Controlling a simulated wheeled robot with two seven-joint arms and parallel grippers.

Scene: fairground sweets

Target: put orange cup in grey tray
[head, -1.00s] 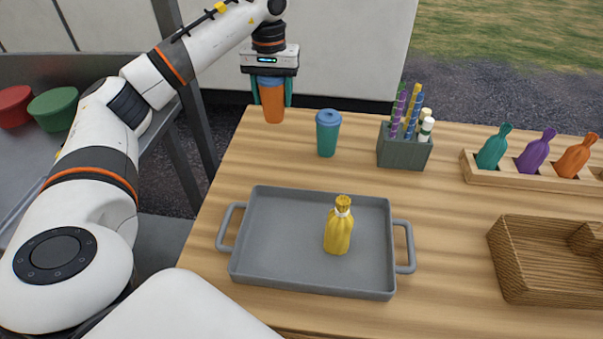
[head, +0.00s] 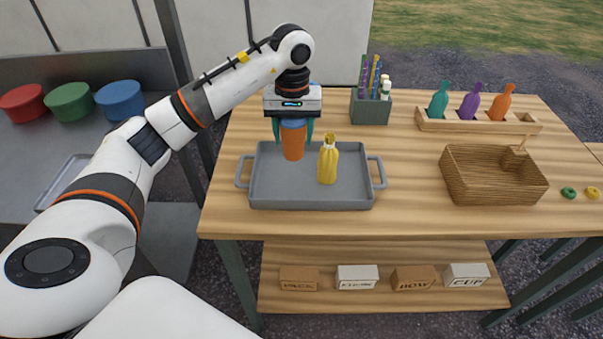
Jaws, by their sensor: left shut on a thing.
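The orange cup (head: 293,144) has a blue lid and is upright in my left gripper (head: 293,130), whose teal fingers are shut on it from both sides. It is over the left back part of the grey tray (head: 312,203); I cannot tell whether its base touches the tray floor. The tray has a handle at each end and lies on the wooden table. A yellow bag (head: 328,162) with a tied top stands in the tray, just right of the cup. My right gripper is not in view.
A grey-green holder (head: 370,110) with straws stands behind the tray. A wooden rack (head: 470,126) with teal, purple and orange bottles is at the back right. A wicker basket (head: 475,187) is at right. Small labelled boxes (head: 357,277) line the lower shelf.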

